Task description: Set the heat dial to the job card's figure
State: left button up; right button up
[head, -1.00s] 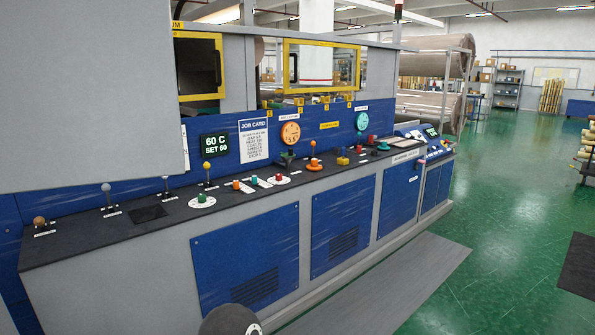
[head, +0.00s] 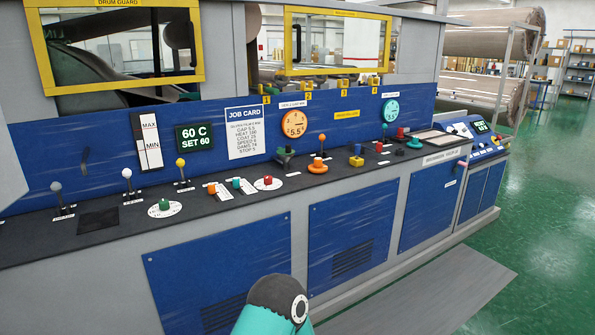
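The job card (head: 245,132) is a white sheet on the blue back panel. It has a HEAT line, but its figure is too small to read surely. Left of it a dark display (head: 195,137) reads 60 C, SET 60. On the dark console top, a green knob (head: 164,205) sits on a white round scale, and a red knob (head: 268,180) sits on another. Their labels are unreadable, so I cannot tell which is the heat dial. Neither of my grippers is in view; only a teal and dark link of mine shows at the bottom.
The console (head: 110,222) also carries levers, including a yellow-topped one (head: 181,163), orange and teal buttons, and an orange knob (head: 317,168). Two orange and teal round gauges are behind. Yellow-framed guards stand above. A grey mat (head: 430,300) lies on the green floor in front.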

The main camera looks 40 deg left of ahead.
aim_at(268, 178)
jog(key=z, duration=0.1)
jog(key=i, duration=1.15)
jog(key=u, duration=2.55)
jog(key=i, duration=0.85)
jog(key=z, duration=0.15)
